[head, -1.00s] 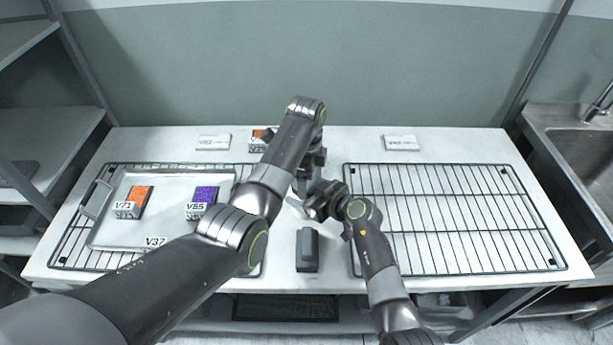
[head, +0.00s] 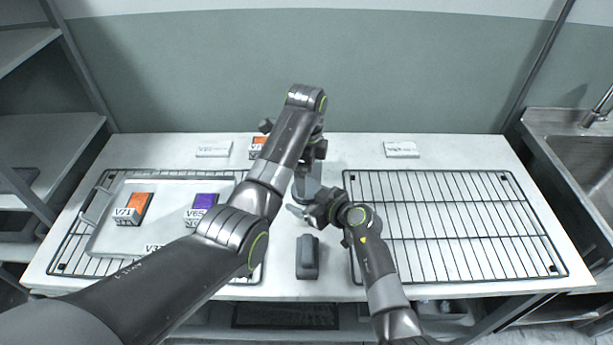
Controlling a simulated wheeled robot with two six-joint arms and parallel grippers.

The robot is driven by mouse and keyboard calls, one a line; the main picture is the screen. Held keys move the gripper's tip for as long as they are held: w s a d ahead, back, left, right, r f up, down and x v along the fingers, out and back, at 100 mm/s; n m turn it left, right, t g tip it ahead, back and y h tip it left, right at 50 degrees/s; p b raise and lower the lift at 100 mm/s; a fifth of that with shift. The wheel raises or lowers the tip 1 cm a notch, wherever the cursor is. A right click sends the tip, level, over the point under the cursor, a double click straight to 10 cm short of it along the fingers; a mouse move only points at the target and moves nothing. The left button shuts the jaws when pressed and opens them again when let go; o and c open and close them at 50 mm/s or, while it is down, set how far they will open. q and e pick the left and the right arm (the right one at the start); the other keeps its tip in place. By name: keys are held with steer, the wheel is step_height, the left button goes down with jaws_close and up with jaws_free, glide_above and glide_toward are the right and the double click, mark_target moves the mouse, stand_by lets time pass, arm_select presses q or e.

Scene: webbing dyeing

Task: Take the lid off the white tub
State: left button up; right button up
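My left arm reaches across the middle of the table. Its gripper (head: 311,155) points down behind the wrist and is mostly hidden by my own arm, so its fingers cannot be made out.
A metal tray (head: 165,190) on the left wire rack holds an orange block (head: 137,203) and a purple block (head: 205,204). The right wire rack (head: 450,220) is empty. A dark grey object (head: 307,258) lies at the front middle. White labels (head: 401,149) stand at the back.

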mark_target(306, 203)
arm_select(q)
step_height(306, 203, up, 2)
steer(key=m, duration=0.4)
steer(key=r+m, duration=0.1)
steer(key=m, duration=0.1)
steer(key=shift+r, duration=0.15)
steer(key=shift+m, duration=0.3)
steer(key=shift+f, duration=3.9)
steer(key=c, duration=1)
steer(key=n, duration=1)
steer(key=o, duration=1.1)
steer(key=shift+c, duration=0.2)
